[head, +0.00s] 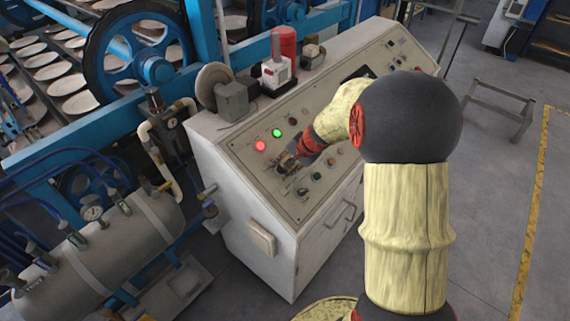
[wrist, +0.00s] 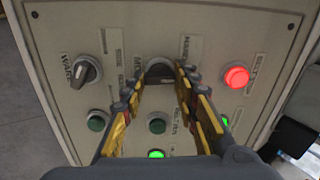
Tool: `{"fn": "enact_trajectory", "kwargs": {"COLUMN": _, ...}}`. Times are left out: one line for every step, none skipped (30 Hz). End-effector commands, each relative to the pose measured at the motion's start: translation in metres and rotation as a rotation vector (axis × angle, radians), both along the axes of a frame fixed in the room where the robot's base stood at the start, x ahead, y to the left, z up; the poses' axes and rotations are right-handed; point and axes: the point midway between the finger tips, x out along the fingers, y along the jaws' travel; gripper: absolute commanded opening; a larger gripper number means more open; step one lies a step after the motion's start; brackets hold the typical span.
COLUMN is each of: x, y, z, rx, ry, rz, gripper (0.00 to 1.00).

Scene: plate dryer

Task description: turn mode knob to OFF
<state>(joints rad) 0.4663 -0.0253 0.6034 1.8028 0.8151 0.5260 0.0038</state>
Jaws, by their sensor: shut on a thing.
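The mode knob (wrist: 160,69) is a dark rotary knob at the upper middle of the panel in the wrist view. Its label is mostly hidden, with only an "M" readable. My gripper (wrist: 161,77) has one finger on each side of the knob and is shut on it. The fingers cover part of the knob, so its pointer direction cannot be told. In the head view my gripper (head: 288,162) is at the sloping control panel (head: 234,161), and the knob there is too small and covered to make out.
A second black knob (wrist: 86,71) sits to the left. A lit red lamp (wrist: 236,76) is on the right and a lit green lamp (wrist: 157,154) below. Dark green buttons (wrist: 97,120) lie close under the fingers. A grey motor-like unit (head: 233,100) stands on the cabinet's back edge.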

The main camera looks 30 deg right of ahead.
Motion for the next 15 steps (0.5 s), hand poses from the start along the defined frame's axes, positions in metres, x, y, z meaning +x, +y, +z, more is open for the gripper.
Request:
{"fn": "enact_trajectory", "kwargs": {"x": -0.0003, "y": -0.0003, "z": 0.0008, "rx": 0.009, "ry": 0.004, "rz": -0.016, "gripper": 0.05}}
{"fn": "enact_trajectory", "kwargs": {"x": -0.0002, "y": -0.0003, "z": 0.0008, "rx": 0.014, "ry": 0.005, "rz": -0.025, "gripper": 0.05}}
{"fn": "enact_trajectory", "kwargs": {"x": -0.0002, "y": -0.0003, "z": 0.0007, "rx": 0.02, "ry": 0.007, "rz": -0.036, "gripper": 0.05}}
{"fn": "enact_trajectory", "kwargs": {"x": -0.0001, "y": -0.0002, "z": 0.0006, "rx": 0.024, "ry": 0.009, "rz": -0.044, "gripper": 0.05}}
{"fn": "enact_trajectory", "kwargs": {"x": -0.0002, "y": -0.0002, "z": 0.0005, "rx": 0.027, "ry": 0.01, "rz": -0.049, "gripper": 0.05}}
{"fn": "enact_trajectory", "kwargs": {"x": -0.0002, "y": -0.0003, "z": 0.0004, "rx": 0.031, "ry": 0.011, "rz": -0.056, "gripper": 0.05}}
{"fn": "enact_trajectory", "kwargs": {"x": -0.0001, "y": -0.0002, "z": 0.0003, "rx": 0.033, "ry": 0.012, "rz": -0.06, "gripper": 0.05}}
{"fn": "enact_trajectory", "kwargs": {"x": -0.0002, "y": -0.0002, "z": 0.0002, "rx": 0.036, "ry": 0.013, "rz": -0.065, "gripper": 0.05}}
{"fn": "enact_trajectory", "kwargs": {"x": -0.0002, "y": -0.0002, "z": 0.0002, "rx": 0.037, "ry": 0.013, "rz": -0.068, "gripper": 0.05}}
{"fn": "enact_trajectory", "kwargs": {"x": -0.0001, "y": -0.0002, "z": 0.0001, "rx": 0.039, "ry": 0.014, "rz": -0.071, "gripper": 0.05}}
{"fn": "enact_trajectory", "kwargs": {"x": -0.0001, "y": -0.0001, "z": 0.0, "rx": 0.039, "ry": 0.014, "rz": -0.072, "gripper": 0.05}}
{"fn": "enact_trajectory", "kwargs": {"x": -0.0001, "y": -0.0001, "z": 0.0, "rx": 0.04, "ry": 0.014, "rz": -0.073, "gripper": 0.05}}
{"fn": "enact_trajectory", "kwargs": {"x": -0.0001, "y": -0.0002, "z": -0.0001, "rx": 0.04, "ry": 0.014, "rz": -0.073, "gripper": 0.05}}
{"fn": "enact_trajectory", "kwargs": {"x": -0.0001, "y": -0.0002, "z": -0.0001, "rx": 0.04, "ry": 0.014, "rz": -0.073, "gripper": 0.05}}
{"fn": "enact_trajectory", "kwargs": {"x": -0.0001, "y": -0.0003, "z": -0.0001, "rx": 0.04, "ry": 0.014, "rz": -0.073, "gripper": 0.05}}
